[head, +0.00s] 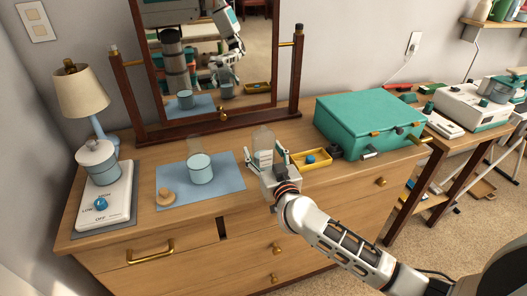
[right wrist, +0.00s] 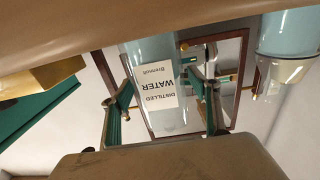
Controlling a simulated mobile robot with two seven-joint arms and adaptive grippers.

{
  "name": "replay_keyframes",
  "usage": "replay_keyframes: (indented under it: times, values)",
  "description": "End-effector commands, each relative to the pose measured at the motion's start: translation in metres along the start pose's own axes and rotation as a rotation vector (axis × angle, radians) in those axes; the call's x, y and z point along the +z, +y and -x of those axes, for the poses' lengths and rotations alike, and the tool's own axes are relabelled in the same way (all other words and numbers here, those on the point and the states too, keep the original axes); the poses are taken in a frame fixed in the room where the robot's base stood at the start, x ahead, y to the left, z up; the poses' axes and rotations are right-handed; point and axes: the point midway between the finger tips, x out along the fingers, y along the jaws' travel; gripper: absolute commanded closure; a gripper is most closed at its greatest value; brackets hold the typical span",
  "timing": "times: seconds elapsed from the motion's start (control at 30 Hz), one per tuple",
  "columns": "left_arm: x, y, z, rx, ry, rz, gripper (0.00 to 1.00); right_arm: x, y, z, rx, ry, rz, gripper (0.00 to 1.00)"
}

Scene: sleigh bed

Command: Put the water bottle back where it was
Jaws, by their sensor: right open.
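The clear water bottle (head: 264,146) stands upright on the wooden dresser, just right of the blue mat (head: 180,187). Its label reads "Distilled Water" and shows upside down in the right wrist view, where the bottle (right wrist: 155,98) is between my fingers. My right gripper (head: 265,168) is open around the lower part of the bottle. It also shows in the right wrist view (right wrist: 165,95), with visible room beside the bottle. The gripper hides the bottle's base in the head view. My left gripper is not in view.
A light blue beaker (head: 201,170) and a wooden stopper (head: 166,197) are on the mat. A yellow tray (head: 313,165) and green case (head: 368,122) stand right of the bottle. A mirror (head: 215,60) stands behind. A hot plate (head: 104,205) and lamp (head: 81,90) are left.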

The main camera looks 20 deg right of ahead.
Motion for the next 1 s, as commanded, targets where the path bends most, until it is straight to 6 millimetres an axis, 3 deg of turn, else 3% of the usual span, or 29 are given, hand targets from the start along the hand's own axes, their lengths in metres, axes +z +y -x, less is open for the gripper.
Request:
replay_keyframes:
  times: [0.17,0.7,1.0]
  values:
    - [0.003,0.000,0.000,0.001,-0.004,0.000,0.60,-0.003,0.000,0.002,0.000,0.000,0.001,0.39]
    - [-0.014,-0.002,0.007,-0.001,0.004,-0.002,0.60,-0.003,0.000,0.100,-0.001,-0.002,0.001,0.39]
    - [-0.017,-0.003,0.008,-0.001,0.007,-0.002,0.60,-0.007,-0.002,0.123,-0.008,0.030,-0.010,0.39]
